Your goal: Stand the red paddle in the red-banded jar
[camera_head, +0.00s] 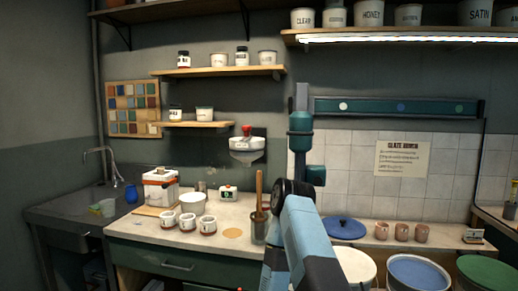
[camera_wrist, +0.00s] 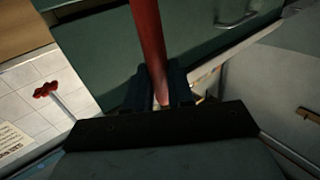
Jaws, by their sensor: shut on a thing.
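In the wrist view, my gripper (camera_wrist: 162,92) is shut on the red paddle (camera_wrist: 147,35). The paddle's red shaft runs from the fingers to the top edge of the picture, and its far end is out of view. In the head view, my blue arm hides the gripper and the paddle. Three small white jars, left (camera_head: 168,220), middle (camera_head: 187,222) and right (camera_head: 208,225), stand on the bench with reddish bands low on their sides. They are too small to tell clearly apart.
A dark container (camera_head: 259,231) with an upright wooden tool (camera_head: 259,188) stands near my arm. A white bowl (camera_head: 193,201) and a white-and-red box (camera_head: 160,187) are behind the jars. Large tubs, one blue-topped (camera_head: 418,273), stand at the front right. A sink (camera_head: 88,205) is at the left.

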